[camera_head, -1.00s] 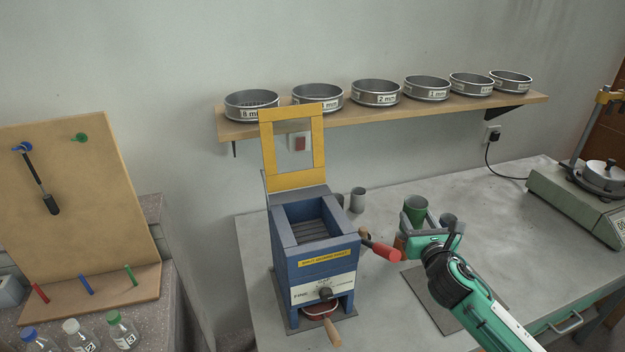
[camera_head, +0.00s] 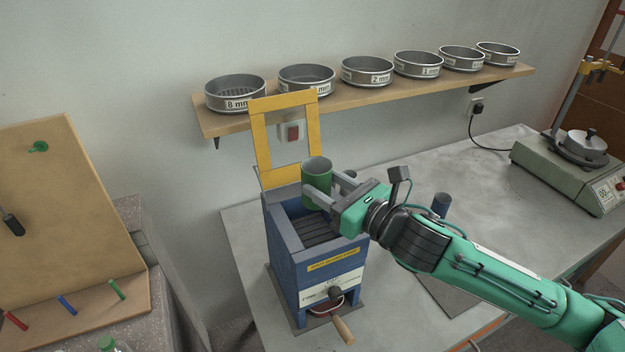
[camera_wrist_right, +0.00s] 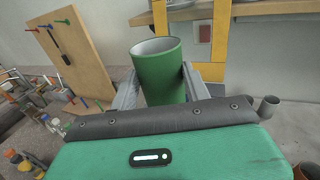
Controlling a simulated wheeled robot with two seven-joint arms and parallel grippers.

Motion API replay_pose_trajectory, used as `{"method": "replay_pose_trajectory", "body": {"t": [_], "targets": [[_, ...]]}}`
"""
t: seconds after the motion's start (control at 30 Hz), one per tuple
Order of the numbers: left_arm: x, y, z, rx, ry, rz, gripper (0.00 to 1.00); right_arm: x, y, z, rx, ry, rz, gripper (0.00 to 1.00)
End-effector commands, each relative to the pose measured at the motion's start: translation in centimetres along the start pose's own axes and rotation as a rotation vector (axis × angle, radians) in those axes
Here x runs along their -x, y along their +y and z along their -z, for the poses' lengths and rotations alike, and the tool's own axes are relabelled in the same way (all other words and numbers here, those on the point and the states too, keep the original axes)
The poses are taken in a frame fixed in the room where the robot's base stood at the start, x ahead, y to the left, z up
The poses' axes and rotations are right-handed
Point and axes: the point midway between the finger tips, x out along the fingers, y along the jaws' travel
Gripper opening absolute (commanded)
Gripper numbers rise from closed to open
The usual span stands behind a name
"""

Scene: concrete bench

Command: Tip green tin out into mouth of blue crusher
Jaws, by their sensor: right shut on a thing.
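The green tin (camera_head: 316,190) is upright above the back right part of the blue crusher's mouth. My right gripper (camera_head: 328,196) is shut on the tin, with a finger on each side of it. In the right wrist view the green tin (camera_wrist_right: 163,75) stands between the fingers, its rim open upward; what is inside cannot be seen. The blue crusher (camera_head: 320,256) stands on the bench with its yellow-framed guard (camera_head: 262,140) raised and its slatted mouth open. My left gripper is not in view.
A shelf (camera_head: 400,96) with several sieves runs along the wall behind. A balance-like machine (camera_head: 570,165) is at the far right. A pegboard (camera_head: 75,200) stands at left.

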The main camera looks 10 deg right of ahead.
Motion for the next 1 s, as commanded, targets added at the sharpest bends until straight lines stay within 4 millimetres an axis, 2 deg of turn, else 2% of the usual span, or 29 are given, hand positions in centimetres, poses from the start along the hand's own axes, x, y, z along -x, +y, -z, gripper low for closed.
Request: {"method": "replay_pose_trajectory", "body": {"t": [0.17, 0.73, 1.0], "targets": [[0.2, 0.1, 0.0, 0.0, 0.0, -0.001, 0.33, 0.5, 1.1, -0.1, -0.007, 0.006, -0.025, 0.2], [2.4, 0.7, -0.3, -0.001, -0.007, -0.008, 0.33, 0.9, 1.5, 2.3, -0.146, 0.148, -0.024, 0.2], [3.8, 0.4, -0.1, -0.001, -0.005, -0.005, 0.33, 0.9, 1.5, 2.1, -0.192, 0.194, -0.024, 0.2]]}}
